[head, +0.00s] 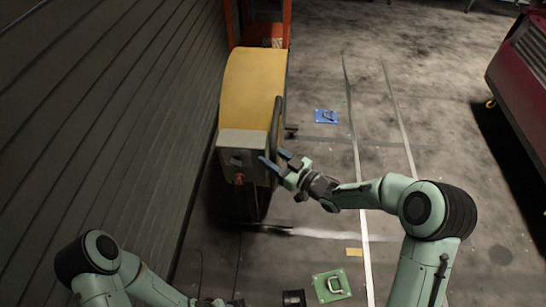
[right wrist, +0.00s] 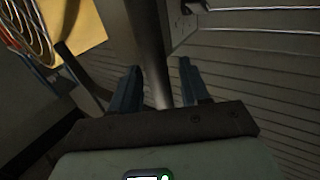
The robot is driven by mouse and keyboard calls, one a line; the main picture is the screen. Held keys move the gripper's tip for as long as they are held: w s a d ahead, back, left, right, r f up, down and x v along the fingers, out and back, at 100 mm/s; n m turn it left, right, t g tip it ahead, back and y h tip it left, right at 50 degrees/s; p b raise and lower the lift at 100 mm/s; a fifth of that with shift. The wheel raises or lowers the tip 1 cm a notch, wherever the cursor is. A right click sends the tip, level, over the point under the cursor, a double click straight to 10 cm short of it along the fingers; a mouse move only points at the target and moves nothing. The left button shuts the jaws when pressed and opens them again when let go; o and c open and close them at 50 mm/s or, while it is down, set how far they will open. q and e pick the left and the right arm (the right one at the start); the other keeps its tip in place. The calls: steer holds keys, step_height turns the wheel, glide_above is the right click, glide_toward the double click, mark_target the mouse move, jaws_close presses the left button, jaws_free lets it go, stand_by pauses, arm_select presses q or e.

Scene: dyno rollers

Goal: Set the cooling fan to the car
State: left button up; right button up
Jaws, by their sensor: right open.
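The cooling fan (head: 254,84) is a yellow housing with a grey control box (head: 242,146) and a red knob on the near side. A dark upright handle bar (head: 276,118) runs along its right side. My right gripper (head: 274,160) is open beside the lower end of this bar. In the right wrist view, the dark bar (right wrist: 148,45) shows between the blue fingers (right wrist: 158,88), with the fan's ring guard (right wrist: 30,28) at the upper left. I cannot tell whether the fingers touch the bar. My left gripper (head: 208,302) is barely in view at the bottom edge. No car shows.
A slatted wall (head: 110,110) runs close along the fan's left. An orange frame (head: 282,22) stands behind the fan. A red wheeled cabinet (head: 522,75) is at the right. The floor between fan and cabinet is mostly clear.

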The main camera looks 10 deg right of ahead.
steer(key=shift+d, duration=0.1)
jaws_close()
